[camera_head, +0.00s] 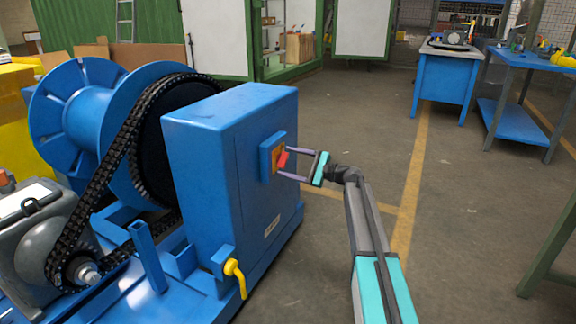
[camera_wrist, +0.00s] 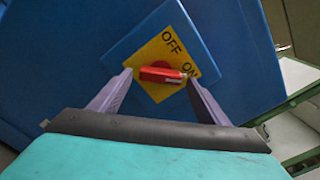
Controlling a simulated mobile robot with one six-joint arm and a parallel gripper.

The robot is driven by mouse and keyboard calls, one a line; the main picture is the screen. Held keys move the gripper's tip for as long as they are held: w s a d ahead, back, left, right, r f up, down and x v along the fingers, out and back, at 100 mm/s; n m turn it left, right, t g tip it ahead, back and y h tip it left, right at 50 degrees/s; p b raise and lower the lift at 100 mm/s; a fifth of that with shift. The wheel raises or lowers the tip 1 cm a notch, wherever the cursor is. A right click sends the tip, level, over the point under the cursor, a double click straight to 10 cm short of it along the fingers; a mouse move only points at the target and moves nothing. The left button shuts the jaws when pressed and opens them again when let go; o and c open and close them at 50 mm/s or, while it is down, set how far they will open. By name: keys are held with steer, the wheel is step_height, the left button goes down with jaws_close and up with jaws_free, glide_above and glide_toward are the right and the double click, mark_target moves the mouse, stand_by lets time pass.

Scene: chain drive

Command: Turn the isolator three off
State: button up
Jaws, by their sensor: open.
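The isolator is a red handle (camera_head: 283,160) on a yellow plate (camera_head: 272,152), set on the side of a blue cabinet (camera_head: 220,150). In the wrist view the red handle (camera_wrist: 162,75) lies nearly crosswise, with one end toward the "ON" mark on the yellow plate (camera_wrist: 165,50); "OFF" is printed above it. My gripper (camera_head: 288,163) is open in front of the plate. In the wrist view its fingers (camera_wrist: 158,80) stand on either side of the handle. I cannot tell whether they touch it.
A chain (camera_head: 112,165) runs beside a blue drum (camera_head: 85,110) left of the cabinet. A yellow lever (camera_head: 236,275) hangs low on the cabinet's front. Blue workbenches (camera_head: 445,78) stand at the back right. The floor (camera_head: 330,110) behind my gripper is clear.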

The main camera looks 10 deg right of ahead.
steer(key=shift+w+a, duration=0.15)
steer(key=shift+a, duration=0.1)
steer(key=shift+c, duration=0.3)
steer(key=c, duration=1)
